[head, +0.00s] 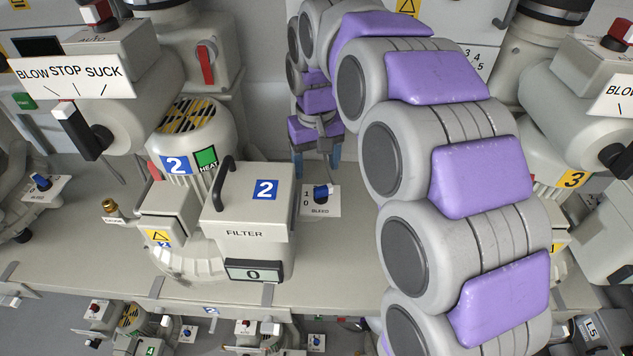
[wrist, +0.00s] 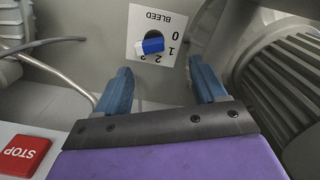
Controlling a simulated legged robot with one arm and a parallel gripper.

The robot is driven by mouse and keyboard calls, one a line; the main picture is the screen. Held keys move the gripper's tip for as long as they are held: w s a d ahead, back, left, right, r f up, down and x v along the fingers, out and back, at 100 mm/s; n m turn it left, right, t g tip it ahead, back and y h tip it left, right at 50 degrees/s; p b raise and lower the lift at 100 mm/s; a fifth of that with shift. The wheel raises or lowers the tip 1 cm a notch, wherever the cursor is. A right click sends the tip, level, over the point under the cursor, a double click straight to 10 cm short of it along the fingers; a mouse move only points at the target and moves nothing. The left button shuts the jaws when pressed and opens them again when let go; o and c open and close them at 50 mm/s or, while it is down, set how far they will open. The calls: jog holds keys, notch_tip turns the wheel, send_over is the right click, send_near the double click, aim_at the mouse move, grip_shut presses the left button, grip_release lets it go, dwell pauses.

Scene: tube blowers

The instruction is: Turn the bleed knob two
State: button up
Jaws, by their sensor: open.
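The bleed knob two (head: 321,192) is a small blue knob with a white pointer on a white plate marked BLEED (head: 320,211), right of the filter box with the blue 2 label. In the wrist view the knob (wrist: 151,45) shows on its plate, which appears upside down with 0, 1 and 2 marks. The white end points to the left there. My gripper (head: 321,165) is open and empty, its blue fingers just behind the knob in the head view. In the wrist view the fingers (wrist: 160,85) stand apart on either side below the plate, not visibly touching the knob.
The filter box (head: 247,210) with its handle stands left of the knob. A HEAT-labelled blower (head: 195,135) is behind it. Another bleed knob (head: 41,182) sits at far left. In the wrist view a red STOP button (wrist: 22,154) and a ribbed housing (wrist: 285,85) flank my gripper.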

aim_at(323, 187)
jog(key=d+f, duration=0.1)
jog(key=f, duration=0.1)
jog(key=d+f, duration=0.2)
jog(key=f, duration=0.1)
jog(key=shift+f+p, duration=0.35)
jog(key=shift+f, duration=0.3)
jog(key=shift+a+f, duration=0.1)
jog(key=shift+a, duration=0.05)
jog(key=shift+a+f, duration=0.15)
jog(key=shift+a, duration=1.05)
jog(key=shift+c, duration=0.7)
jog(key=shift+d, duration=0.8)
jog(key=c, duration=0.4)
jog(key=shift+a, duration=0.15)
jog(key=c, duration=0.5)
